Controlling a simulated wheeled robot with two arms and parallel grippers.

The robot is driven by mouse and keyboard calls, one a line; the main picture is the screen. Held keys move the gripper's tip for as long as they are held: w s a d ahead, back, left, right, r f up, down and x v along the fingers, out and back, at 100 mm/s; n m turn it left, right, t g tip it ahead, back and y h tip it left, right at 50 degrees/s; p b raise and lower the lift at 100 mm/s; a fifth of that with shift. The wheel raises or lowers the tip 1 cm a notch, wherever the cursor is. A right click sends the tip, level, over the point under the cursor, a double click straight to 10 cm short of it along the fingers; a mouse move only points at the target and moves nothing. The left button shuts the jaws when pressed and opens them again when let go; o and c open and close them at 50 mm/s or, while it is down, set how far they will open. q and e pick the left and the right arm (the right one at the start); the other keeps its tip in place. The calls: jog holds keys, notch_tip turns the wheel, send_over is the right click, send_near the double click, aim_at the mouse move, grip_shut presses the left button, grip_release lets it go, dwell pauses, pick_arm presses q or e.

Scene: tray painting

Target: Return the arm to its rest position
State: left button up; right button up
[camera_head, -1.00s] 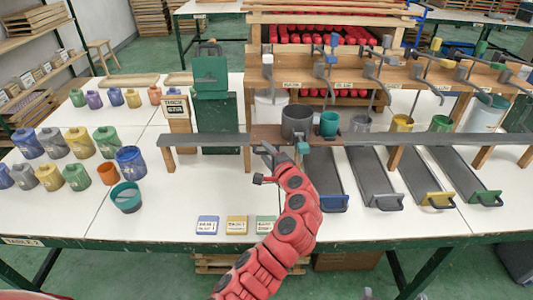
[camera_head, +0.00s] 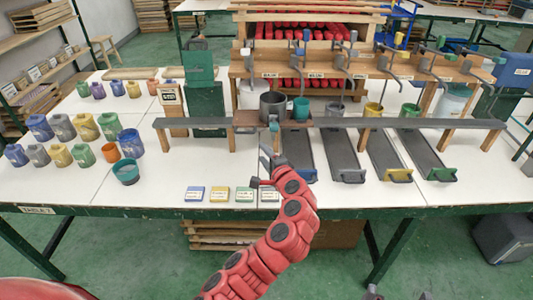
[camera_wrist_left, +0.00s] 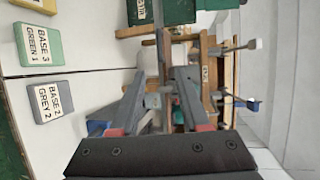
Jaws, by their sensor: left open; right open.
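My left arm (camera_head: 275,240) is red and reaches up over the front of the white table. My left gripper (camera_head: 266,171) is open and empty, in front of the raised grey shelf and apart from the pots. In the left wrist view its two grey fingers (camera_wrist_left: 157,103) stand apart with nothing held between them. Small grey tips of my right gripper (camera_head: 398,293) show at the bottom edge, apart and empty; the rest of it is out of view.
Label blocks, including a grey one (camera_wrist_left: 51,97), lie near the table's front edge. Several coloured pots (camera_head: 127,143) stand at the left. Grey sloped trays (camera_head: 335,152) lie at the right.

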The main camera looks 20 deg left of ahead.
pick_arm(q)
jog(key=shift+w+a+f, duration=0.15)
jog(key=shift+w+a, duration=0.05)
jog(key=shift+d, duration=0.1)
